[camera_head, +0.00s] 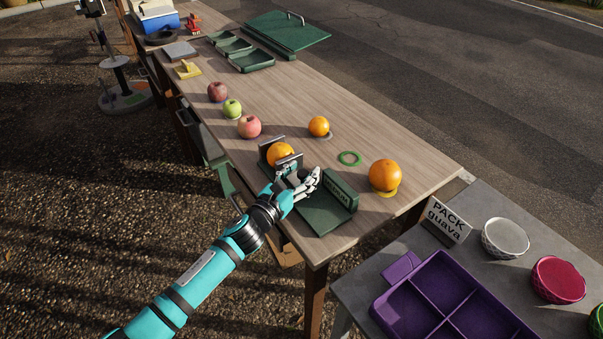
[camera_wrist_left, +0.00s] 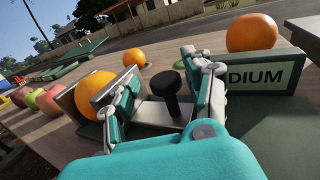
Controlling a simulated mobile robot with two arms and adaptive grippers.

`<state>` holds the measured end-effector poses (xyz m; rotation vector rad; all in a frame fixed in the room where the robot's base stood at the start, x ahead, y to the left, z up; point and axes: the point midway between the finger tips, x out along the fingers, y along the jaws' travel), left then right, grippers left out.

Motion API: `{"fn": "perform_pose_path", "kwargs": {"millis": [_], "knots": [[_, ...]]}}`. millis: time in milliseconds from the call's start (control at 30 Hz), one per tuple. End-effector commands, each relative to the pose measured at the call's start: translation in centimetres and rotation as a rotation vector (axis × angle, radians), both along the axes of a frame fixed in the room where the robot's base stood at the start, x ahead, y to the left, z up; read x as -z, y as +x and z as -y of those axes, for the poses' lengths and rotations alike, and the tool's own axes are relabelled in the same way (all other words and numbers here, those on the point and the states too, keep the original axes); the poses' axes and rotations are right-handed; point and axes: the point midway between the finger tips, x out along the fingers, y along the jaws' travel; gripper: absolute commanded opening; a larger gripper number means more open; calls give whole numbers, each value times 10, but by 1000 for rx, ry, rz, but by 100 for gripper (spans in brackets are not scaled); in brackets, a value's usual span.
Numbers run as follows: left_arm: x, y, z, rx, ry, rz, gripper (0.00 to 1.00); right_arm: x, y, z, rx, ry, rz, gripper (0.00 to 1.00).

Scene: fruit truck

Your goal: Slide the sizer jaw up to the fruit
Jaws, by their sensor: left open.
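The sizer has a dark green base (camera_head: 322,215) marked MEDIUM near the table's front end. An orange (camera_head: 281,154) sits at its far end between two upright grey plates; it also shows in the left wrist view (camera_wrist_left: 92,96). The near plate, the sizer jaw (camera_head: 289,163), stands close to the orange; whether they touch I cannot tell. A black knob (camera_wrist_left: 172,92) rises from the jaw's grey block (camera_wrist_left: 152,114). My left gripper (camera_head: 304,181) is open, with its fingers (camera_wrist_left: 165,82) on either side of the knob. My right gripper is not in view.
Another orange (camera_head: 319,126), a large orange (camera_head: 385,175) and a green ring (camera_head: 350,158) lie beyond the sizer. Apples (camera_head: 249,126) stand to the left. A purple divided tray (camera_head: 402,268) and bowls (camera_head: 505,238) are on the grey table at right.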

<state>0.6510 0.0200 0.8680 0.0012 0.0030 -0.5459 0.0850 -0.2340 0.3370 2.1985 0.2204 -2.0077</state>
Motion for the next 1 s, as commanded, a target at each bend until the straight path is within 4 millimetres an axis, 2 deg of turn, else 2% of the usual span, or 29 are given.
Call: {"fn": "perform_pose_path", "kwargs": {"millis": [267, 700, 833, 1000], "knots": [[0, -9, -5, 2, -1, 1, 51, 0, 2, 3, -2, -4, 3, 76], [0, -83, -51, 0, 1, -1, 51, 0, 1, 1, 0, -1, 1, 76], [1, -96, -60, -2, 0, -1, 51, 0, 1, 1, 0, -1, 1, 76], [0, -103, -63, -1, -1, -1, 51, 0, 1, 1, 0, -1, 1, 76]]}}
